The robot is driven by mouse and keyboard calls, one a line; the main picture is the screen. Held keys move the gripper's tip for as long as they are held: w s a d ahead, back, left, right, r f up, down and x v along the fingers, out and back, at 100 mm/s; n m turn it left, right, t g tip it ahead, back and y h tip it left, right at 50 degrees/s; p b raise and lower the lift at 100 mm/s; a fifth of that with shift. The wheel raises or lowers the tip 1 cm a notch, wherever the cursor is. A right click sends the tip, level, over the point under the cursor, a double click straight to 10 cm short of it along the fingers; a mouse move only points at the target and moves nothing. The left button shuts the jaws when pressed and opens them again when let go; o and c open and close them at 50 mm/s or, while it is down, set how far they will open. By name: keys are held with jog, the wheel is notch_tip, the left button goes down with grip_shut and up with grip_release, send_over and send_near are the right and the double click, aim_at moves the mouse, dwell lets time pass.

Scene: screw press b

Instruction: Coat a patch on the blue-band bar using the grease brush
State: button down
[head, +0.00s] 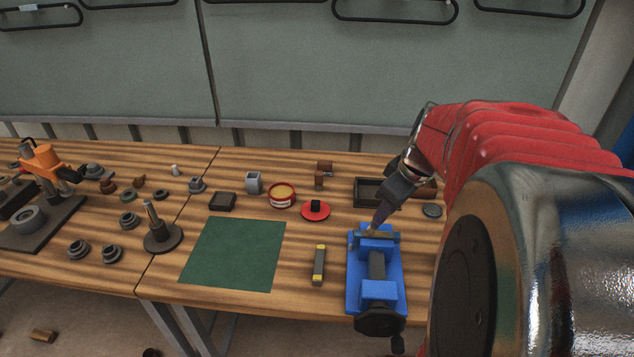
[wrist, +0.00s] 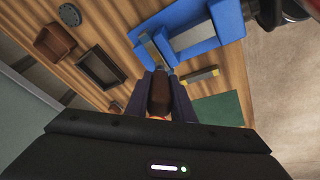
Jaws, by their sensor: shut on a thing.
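My gripper (head: 392,198) is shut on the grease brush, whose brown handle (wrist: 160,95) shows between the fingers in the wrist view. In the head view, the brush's pale tip (head: 371,231) points down at a grey bar (head: 391,236) across the far end of the blue vise (head: 355,285). I cannot tell whether the tip touches the bar. The bar also shows in the wrist view (wrist: 150,52); I cannot make out a blue band on it. Another grey bar with yellow ends (head: 319,266) lies left of the vise. An open red tin of yellowish grease (head: 282,196) stands farther back.
A red disc with a black knob (head: 316,211) lies beside the tin. A dark tray (head: 369,192) stands behind the vise. A green mat (head: 235,255) lies clear at left. Several round metal parts and an orange-topped press (head: 45,165) stand farther left.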

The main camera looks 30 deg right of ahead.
jog(key=shift+s+d, duration=0.7)
jog(key=shift+d, duration=0.3)
jog(key=shift+s+d+f, duration=0.1)
jog(key=shift+s+d, duration=0.3)
jog(key=shift+d, duration=0.25)
jog(key=shift+s+d, duration=0.4)
jog(key=shift+d, duration=0.25)
jog(key=shift+r, duration=0.75)
